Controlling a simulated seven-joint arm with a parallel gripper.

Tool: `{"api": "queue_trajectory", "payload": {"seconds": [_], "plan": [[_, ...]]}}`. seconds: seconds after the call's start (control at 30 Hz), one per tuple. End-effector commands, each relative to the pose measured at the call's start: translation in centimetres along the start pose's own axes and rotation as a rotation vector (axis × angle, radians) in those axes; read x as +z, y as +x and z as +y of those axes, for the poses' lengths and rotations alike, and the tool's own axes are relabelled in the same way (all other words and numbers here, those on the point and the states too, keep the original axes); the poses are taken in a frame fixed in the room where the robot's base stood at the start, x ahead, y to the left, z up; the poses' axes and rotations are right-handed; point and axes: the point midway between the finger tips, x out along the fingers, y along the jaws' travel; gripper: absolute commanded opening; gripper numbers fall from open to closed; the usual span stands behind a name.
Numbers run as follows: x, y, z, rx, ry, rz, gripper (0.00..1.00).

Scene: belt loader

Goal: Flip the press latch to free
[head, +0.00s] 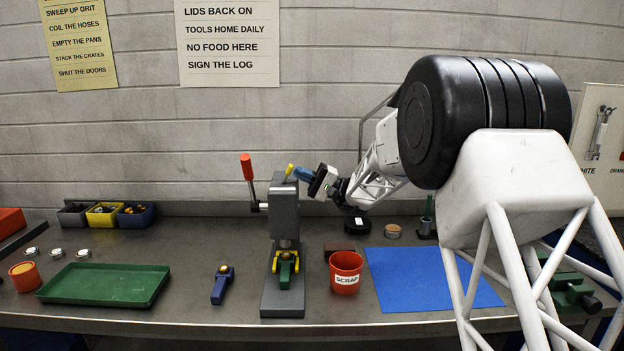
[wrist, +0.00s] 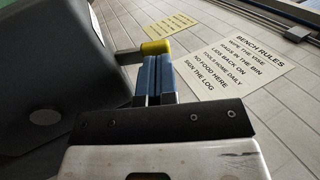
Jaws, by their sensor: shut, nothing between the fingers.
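The grey press (head: 284,212) stands upright at the middle of the bench. Its press latch shows as a small yellow-tipped lever (head: 289,170) at the press's upper right. In the wrist view the yellow latch tip (wrist: 156,47) sits on a short grey arm that reaches out from the dark press body (wrist: 50,75). My gripper (head: 299,173) comes in from the right, with its blue fingers shut and empty. In the wrist view the fingertips (wrist: 157,62) are right at the yellow tip; I cannot tell whether they touch it. No latch position marking is readable.
A red-handled lever (head: 247,168) rises on the press's left. A green piece (head: 285,270) sits in the yellow holder at its base. A red scrap cup (head: 346,272) and blue mat (head: 425,280) are to the right. A green tray (head: 105,284) lies left.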

Motion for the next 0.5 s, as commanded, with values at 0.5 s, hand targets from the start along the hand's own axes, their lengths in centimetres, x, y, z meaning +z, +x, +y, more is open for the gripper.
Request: {"api": "queue_trajectory", "payload": {"seconds": [0.5], "plan": [[0.0, 0.65, -0.01, 0.0, 0.0, 0.0, 0.0]]}}
